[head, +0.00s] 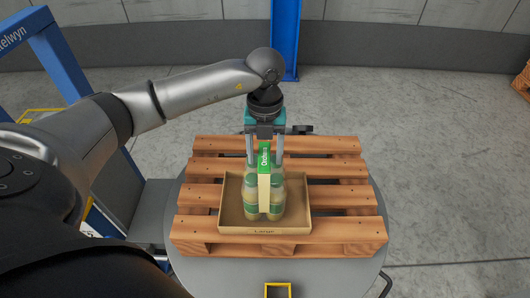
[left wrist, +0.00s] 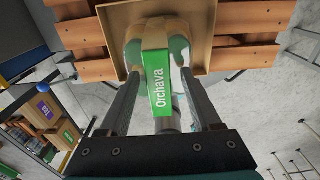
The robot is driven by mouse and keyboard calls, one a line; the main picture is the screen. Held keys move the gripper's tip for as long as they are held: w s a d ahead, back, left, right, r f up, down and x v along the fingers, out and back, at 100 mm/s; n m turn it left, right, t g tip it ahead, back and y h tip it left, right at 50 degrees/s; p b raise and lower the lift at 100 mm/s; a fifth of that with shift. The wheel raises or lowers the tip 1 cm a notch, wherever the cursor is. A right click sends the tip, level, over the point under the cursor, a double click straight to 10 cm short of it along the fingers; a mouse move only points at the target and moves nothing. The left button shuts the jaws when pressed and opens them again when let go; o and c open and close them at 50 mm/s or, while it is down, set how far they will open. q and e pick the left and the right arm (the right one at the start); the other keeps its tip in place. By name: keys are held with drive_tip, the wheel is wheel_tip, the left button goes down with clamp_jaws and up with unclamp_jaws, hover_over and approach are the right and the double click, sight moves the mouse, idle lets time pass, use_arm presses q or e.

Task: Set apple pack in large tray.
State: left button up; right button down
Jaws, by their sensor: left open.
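The apple pack (head: 264,190), a cluster of bottles with pale contents and a green and cream "Orchava" carrier strip, stands upright inside the large tray (head: 264,231). The tray is a shallow cardboard one marked "Large" on its front wall. My left gripper (head: 265,158) is right above the pack, pointing down, with its fingers on either side of the strip. In the left wrist view the strip of the pack (left wrist: 158,85) lies between the two spread fingers, and the jaws are open. The tray rim (left wrist: 110,20) shows behind it. My right gripper is not in view.
The tray rests on a wooden pallet (head: 335,170) on a round grey platform (head: 340,272). A blue post (head: 285,40) stands behind. A blue frame (head: 45,50) is at the left. Shelves with boxes (left wrist: 45,108) show in the left wrist view.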

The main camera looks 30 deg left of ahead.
use_arm(q)
wheel_tip(320, 180, up, 12)
drive_tip(key=shift+w+a, duration=0.2)
drive_tip(key=shift+w, duration=0.1)
drive_tip(key=shift+a, duration=0.1)
